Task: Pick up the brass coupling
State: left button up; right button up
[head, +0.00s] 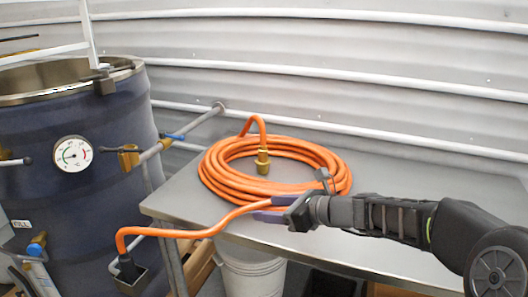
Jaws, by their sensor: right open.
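The brass coupling (262,162) sits on the end of an orange hose (215,180), inside the hose's coil on the grey metal table (400,182). The hose end arches up over the back of the coil, and the coupling points down. My right gripper (266,208) comes in from the right. It is open, with its purple fingers at the front of the coil, below the coupling in the picture and apart from it. A hose length meets the coil close to the fingers; I cannot tell if it lies between them. My left gripper is not in view.
A dark blue drum (100,120) with a gauge (72,153) stands at the left. A white bucket (250,270) stands below. A corrugated wall (350,90) closes the back.

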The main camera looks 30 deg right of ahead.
aim_at(262, 163)
jog(key=i+l, duration=0.8)
jog(key=i, duration=0.15)
